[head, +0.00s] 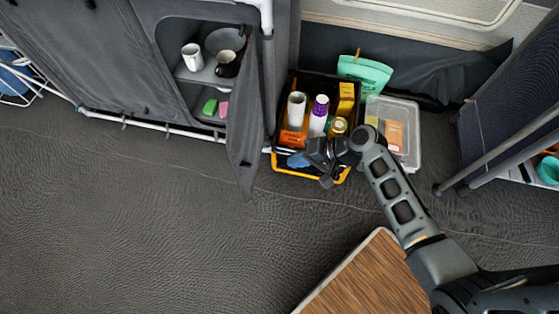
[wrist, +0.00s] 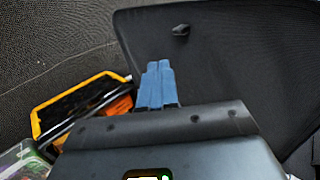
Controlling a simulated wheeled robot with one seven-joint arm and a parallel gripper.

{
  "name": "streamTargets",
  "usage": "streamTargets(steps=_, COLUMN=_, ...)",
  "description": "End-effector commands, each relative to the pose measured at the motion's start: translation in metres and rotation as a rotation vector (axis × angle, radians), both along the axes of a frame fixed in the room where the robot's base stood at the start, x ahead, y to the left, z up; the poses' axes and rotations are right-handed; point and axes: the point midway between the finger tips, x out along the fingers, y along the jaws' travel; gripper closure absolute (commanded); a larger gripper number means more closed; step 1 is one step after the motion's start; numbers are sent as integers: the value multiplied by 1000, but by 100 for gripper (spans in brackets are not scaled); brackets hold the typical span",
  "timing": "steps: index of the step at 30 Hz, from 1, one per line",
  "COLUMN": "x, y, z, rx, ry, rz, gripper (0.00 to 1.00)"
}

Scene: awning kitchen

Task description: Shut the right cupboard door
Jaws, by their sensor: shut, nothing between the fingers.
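The right cupboard door (head: 244,125) is a dark grey fabric panel. It stands open, swung out from the right side of the cupboard opening, and shows almost edge-on in the head view. In the wrist view the door (wrist: 235,60) fills the upper right, with a small dark knob (wrist: 181,30) near its top. My gripper (head: 297,160) is to the right of the door, over the front of a crate. Its blue fingers (wrist: 156,84) are shut together and empty, pointing towards the door panel. I cannot tell whether they touch it.
The black and yellow crate (head: 283,172) holds bottles and boxes, beside a clear plastic bin (head: 413,150). The open cupboard shows mugs (head: 192,57) and a pan (head: 225,40) on a shelf (head: 205,76). A wooden tabletop (head: 365,275) is in front. The floor at left is clear.

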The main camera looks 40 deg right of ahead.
Motion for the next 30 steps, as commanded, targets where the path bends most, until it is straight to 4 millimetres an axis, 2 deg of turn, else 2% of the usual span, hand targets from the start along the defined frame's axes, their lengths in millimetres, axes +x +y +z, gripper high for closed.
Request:
streamTargets(steps=15, x=53, y=45, z=-68, rx=-2, ry=1, rz=3, gripper=100)
streamTargets(steps=21, x=74, y=62, z=-63, rx=-5, ry=-1, rz=3, gripper=100)
streamTargets(steps=30, x=82, y=69, z=-63, rx=-4, ry=1, rz=1, gripper=100)
